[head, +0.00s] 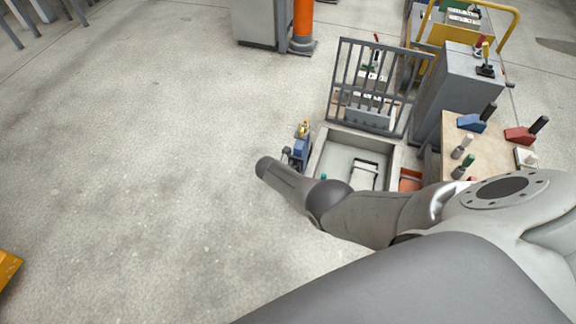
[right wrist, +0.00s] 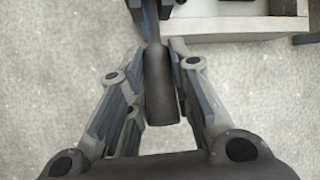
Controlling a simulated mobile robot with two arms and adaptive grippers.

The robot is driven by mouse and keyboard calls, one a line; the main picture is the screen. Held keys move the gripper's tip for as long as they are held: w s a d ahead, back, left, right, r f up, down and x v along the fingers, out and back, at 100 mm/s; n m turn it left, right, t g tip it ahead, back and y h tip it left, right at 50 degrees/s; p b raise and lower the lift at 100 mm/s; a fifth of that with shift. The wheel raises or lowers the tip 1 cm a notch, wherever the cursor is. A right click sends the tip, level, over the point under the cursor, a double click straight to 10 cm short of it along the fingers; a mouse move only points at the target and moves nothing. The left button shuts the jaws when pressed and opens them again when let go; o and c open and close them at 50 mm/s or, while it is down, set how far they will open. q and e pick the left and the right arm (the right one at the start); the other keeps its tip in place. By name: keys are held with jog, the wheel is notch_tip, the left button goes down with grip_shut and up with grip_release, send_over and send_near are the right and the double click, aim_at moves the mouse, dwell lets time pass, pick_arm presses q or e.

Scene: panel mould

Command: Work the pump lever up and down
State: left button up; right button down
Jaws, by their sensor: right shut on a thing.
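The pump lever's dark round grip (right wrist: 161,95) runs down the middle of the right wrist view. Its narrower shaft leads up to the blue pump body (right wrist: 150,9) at the top edge. My right gripper (right wrist: 160,55) has its two fingers on either side of the grip and is shut on it. In the head view the blue pump (head: 301,147) stands at the left side of a grey basin, with a yellow part on top. There my right arm reaches in from the right and hides most of the lever and the gripper. My left gripper is not in view.
The grey-walled basin (head: 314,158) lies right of the pump, with an upright barred gate (head: 345,80) behind it. A tan-topped bench (head: 490,158) on the right holds blue and red-based handles. A grey cabinet (head: 462,85) stands behind.

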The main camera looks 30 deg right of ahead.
jog(key=shift+d, duration=0.1)
jog(key=c, duration=1.3)
grip_release()
jog(key=shift+r, duration=0.15)
jog(key=shift+a+r, duration=0.35)
jog(key=v, duration=1.1)
jog(key=shift+s+d, duration=0.1)
